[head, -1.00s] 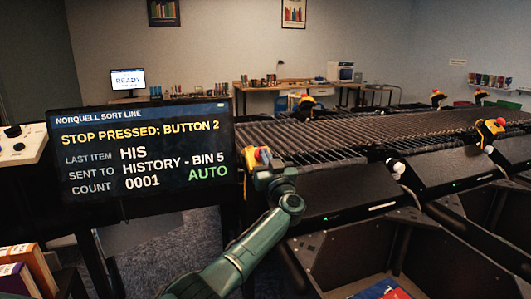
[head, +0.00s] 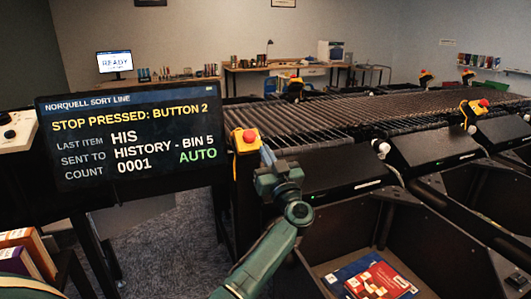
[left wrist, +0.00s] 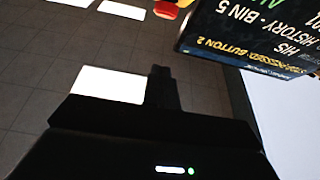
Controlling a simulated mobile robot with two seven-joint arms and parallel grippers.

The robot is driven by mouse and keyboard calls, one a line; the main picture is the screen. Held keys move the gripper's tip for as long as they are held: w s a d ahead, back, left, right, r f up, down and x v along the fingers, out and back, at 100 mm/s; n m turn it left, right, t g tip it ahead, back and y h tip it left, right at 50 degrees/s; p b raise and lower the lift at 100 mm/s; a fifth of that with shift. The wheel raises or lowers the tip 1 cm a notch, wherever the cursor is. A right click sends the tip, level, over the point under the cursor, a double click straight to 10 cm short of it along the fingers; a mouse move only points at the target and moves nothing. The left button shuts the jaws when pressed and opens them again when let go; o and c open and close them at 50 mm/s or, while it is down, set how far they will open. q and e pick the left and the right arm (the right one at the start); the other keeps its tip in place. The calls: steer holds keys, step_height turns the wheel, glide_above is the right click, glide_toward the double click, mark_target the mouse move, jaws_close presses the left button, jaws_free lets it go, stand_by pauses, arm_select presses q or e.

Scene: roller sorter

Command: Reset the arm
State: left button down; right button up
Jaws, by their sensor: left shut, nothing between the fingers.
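My left gripper (head: 267,158) is shut and empty. In the head view it stands just below and to the right of a yellow stop box with a red button (head: 245,139), apart from the button in the picture. In the left wrist view the closed fingers (left wrist: 161,86) show at the middle, and the red and yellow button box (left wrist: 170,8) is at the top edge. The dark screen (head: 130,140) left of the button reads "STOP PRESSED: BUTTON 2", with history, bin 5 and count 0001. My right gripper is not in view.
The roller conveyor (head: 340,112) runs to the back right, with more stop buttons (head: 475,108) along it. A dark bin (head: 325,272) holding red and blue books (head: 377,280) is below right. Books (head: 30,245) stand at the lower left. Carpet is open below the screen.

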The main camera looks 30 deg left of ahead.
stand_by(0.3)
arm_select(q)
steer(key=s+d+f+m+t+h, duration=0.2)
steer(key=s+d+f+m+h, duration=0.55)
steer(key=f+h, duration=0.3)
steer(key=s+d+f+m+t+h, duration=0.3)
steer(key=s+d+f+m+h, duration=0.35)
steer(key=d+f+h, duration=0.35)
steer(key=s+f+g, duration=0.4)
steer(key=s+f, duration=0.3)
steer(key=s, duration=0.3)
steer(key=s+f+n+g, duration=0.1)
steer(key=s+f+g, duration=0.4)
steer(key=s+f, duration=0.3)
steer(key=s, duration=0.2)
steer(key=shift+s+a+f, duration=0.25)
steer(key=shift+s+a, duration=0.1)
steer(key=shift+y, duration=0.25)
